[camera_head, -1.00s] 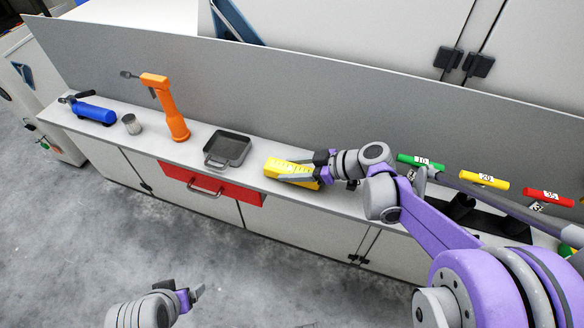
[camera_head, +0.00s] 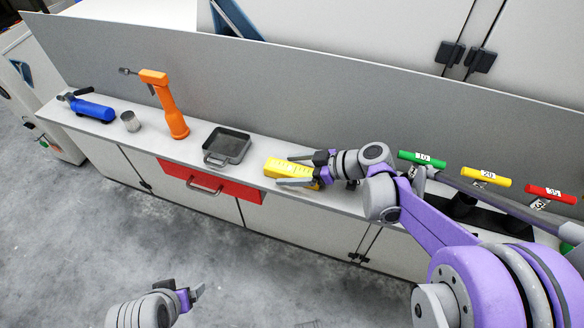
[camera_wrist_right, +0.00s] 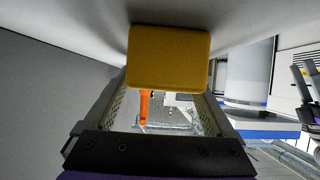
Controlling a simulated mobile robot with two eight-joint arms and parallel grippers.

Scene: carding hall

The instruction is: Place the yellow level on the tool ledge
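The yellow level (camera_head: 281,169) lies on the pale tool ledge (camera_head: 185,152), right of the dark tray. My right gripper (camera_head: 287,170) is open around the level, one finger on each side, with its right end partly hidden by the hand. In the right wrist view the yellow end of the level (camera_wrist_right: 168,58) sits between the spread fingers of the right gripper (camera_wrist_right: 163,92), against the pale surface. My left gripper (camera_head: 194,293) is low in the head view, over the floor and away from the ledge; its opening is unclear.
Left along the ledge are a dark tray (camera_head: 216,159), an orange drill-like tool (camera_head: 172,112), a metal cup (camera_head: 131,122) and a blue tool (camera_head: 93,110). Green (camera_head: 421,159), yellow (camera_head: 482,177) and red (camera_head: 550,193) numbered handles stand to the right. A grey panel backs the ledge.

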